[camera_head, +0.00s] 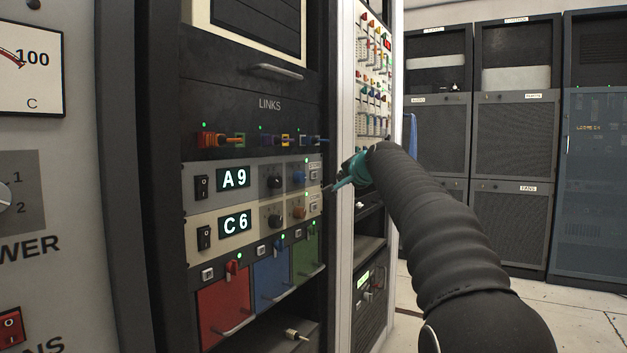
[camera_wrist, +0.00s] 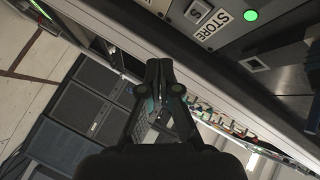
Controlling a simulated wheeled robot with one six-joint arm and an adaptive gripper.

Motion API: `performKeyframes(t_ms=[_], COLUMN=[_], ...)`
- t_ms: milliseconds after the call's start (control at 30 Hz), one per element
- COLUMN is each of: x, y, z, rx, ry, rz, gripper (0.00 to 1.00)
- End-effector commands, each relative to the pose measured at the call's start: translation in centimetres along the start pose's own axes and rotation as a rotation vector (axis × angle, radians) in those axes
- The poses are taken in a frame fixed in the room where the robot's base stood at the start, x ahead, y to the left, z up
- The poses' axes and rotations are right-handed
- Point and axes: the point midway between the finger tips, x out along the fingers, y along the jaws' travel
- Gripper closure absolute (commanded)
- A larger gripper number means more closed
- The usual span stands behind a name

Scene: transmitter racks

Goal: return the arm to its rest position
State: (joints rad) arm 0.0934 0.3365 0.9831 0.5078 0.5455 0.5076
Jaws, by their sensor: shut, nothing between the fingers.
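My gripper (camera_head: 334,188) shows in the head view at the end of my black sleeved arm, which reaches in from the lower right. Its teal fingers point left, at the right edge of the LINKS rack (camera_head: 255,88), level with the A9 and C6 modules. In the wrist view my gripper (camera_wrist: 158,66) has its dark fingers together with nothing between them. Beyond them is a panel with a STORE label (camera_wrist: 213,24) and a lit green lamp. I cannot tell in the head view whether the fingertips touch the rack.
The A9 module (camera_head: 235,178) and C6 module (camera_head: 237,223) have knobs and switches. Red (camera_head: 224,308), blue (camera_head: 272,279) and green (camera_head: 306,258) drawers with handles sit below. A white-framed rack (camera_head: 373,75) stands behind my gripper. Dark cabinets (camera_head: 513,130) line the back. Floor (camera_head: 590,315) shows at right.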

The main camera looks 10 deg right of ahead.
Motion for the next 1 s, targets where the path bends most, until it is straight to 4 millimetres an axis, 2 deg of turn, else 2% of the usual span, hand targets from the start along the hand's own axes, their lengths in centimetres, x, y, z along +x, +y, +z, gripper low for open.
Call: performKeyframes(t_ms=[133, 167, 267, 333, 400, 467, 667, 1000], x=[0.0, 0.3, 1.4, 1.6, 0.7, -0.7, -7.9, -23.6], y=[0.3, 1.2, 4.9, 8.1, 11.2, 13.2, 18.4, 25.1], z=[0.3, 0.9, 3.1, 5.0, 7.2, 9.0, 14.6, 22.8], rx=[-0.065, -0.094, -0.154, -0.201, -0.259, -0.306, -0.454, -0.661], ry=[-0.016, -0.032, -0.094, -0.150, -0.215, -0.269, -0.442, -0.684], rz=[0.013, 0.034, 0.110, 0.174, 0.240, 0.289, 0.419, 0.557], gripper=[1.00, 1.00, 1.00, 1.00, 1.00, 1.00, 1.00, 1.00])
